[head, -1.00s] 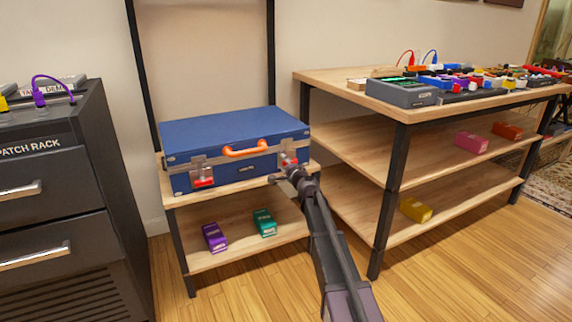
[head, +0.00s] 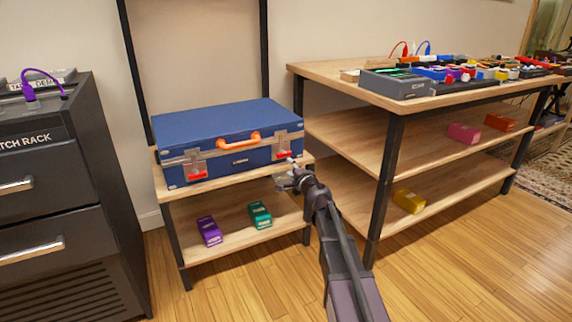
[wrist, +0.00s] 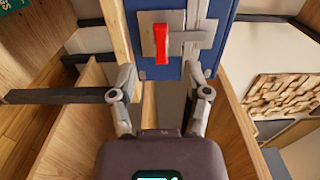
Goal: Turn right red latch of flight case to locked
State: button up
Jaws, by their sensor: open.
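The blue flight case (head: 225,125) lies closed on a wooden shelf, with an orange handle (head: 241,143) on its front. Its left red latch (head: 197,177) and right red latch (head: 283,154) sit on metal plates, and both red levers look roughly level. In the wrist view the right latch (wrist: 162,43) is ahead of the fingers, its lever upright in the picture on a grey plate (wrist: 176,33); that view is rolled sideways. My gripper (head: 284,181) is open and empty, in front of and below the right latch, apart from it. It also shows in the wrist view (wrist: 161,78).
The case's shelf (head: 177,189) has a lower board with a purple pedal (head: 209,231) and a green pedal (head: 259,215). A wooden bench (head: 365,89) with dark posts stands close to the right of my arm. A dark drawer cabinet (head: 60,215) stands left. Floor in front is clear.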

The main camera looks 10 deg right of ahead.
jog(key=shift+v, duration=0.8)
jog(key=s+a+f+n+g+y+p, duration=0.1)
jog(key=s+a+n+g+p, duration=0.4)
jog(key=s, duration=0.3)
jog(key=s+a+f+n+g+y+p, duration=0.1)
jog(key=s+a+n+g+p, duration=0.2)
jog(key=s+n+g+p, duration=0.4)
jog(key=s+d+r+n+g+h+p, duration=0.1)
jog(key=s+d+g+h+p, duration=0.25)
jog(key=s, duration=0.55)
jog(key=s+d+r+n+g+h+p, duration=0.1)
jog(key=s+d+g+h+p, duration=0.2)
jog(key=s, duration=0.6)
notch_tip(320, 180, up, 36)
jog(key=d+t+h+p, duration=0.1)
jog(key=p, duration=3.5)
jog(key=shift+s+r, duration=0.1)
jog(key=shift+s, duration=0.05)
